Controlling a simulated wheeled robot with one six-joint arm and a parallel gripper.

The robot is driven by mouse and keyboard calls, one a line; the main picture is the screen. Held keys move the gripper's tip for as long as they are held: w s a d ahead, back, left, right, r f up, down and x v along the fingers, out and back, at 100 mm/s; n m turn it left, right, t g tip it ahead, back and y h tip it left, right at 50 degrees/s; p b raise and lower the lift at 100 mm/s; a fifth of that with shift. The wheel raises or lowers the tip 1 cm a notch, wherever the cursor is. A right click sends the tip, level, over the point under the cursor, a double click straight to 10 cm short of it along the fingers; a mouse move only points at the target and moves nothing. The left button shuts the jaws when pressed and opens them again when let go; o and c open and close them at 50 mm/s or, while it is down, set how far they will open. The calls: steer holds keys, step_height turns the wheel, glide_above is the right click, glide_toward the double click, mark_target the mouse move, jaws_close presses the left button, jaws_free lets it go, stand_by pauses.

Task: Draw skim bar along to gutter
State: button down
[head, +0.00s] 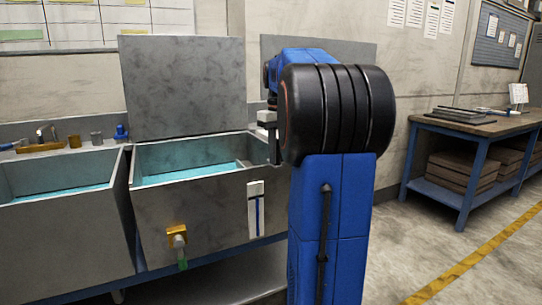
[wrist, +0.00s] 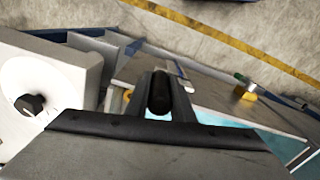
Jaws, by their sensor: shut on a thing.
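My gripper (head: 271,135) is over the right end of the right-hand tank, mostly hidden by my blue arm in the head view. In the wrist view, my gripper (wrist: 160,95) is shut on a short black piece (wrist: 158,94) between its two fingers, which looks like the grip of the skim bar. The rest of the bar is hidden. Teal liquid (head: 195,172) lies in the right tank (head: 205,212). A grey angled channel (wrist: 118,48), perhaps the gutter, is left of the fingers in the wrist view; I cannot tell whether the bar touches it.
A raised grey panel (head: 185,85) stands behind the tank. A yellow valve (head: 177,233) and a white strip gauge (head: 256,208) are on its front. A pale housing with a black knob (wrist: 29,104) is left of the gripper in the wrist view.

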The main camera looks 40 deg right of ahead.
stand_by(0.3)
steer(key=c, duration=1.5)
jaws_free()
steer(key=shift+c, duration=0.2)
step_height(320, 180, up, 17)
steer(key=shift+r, duration=0.2)
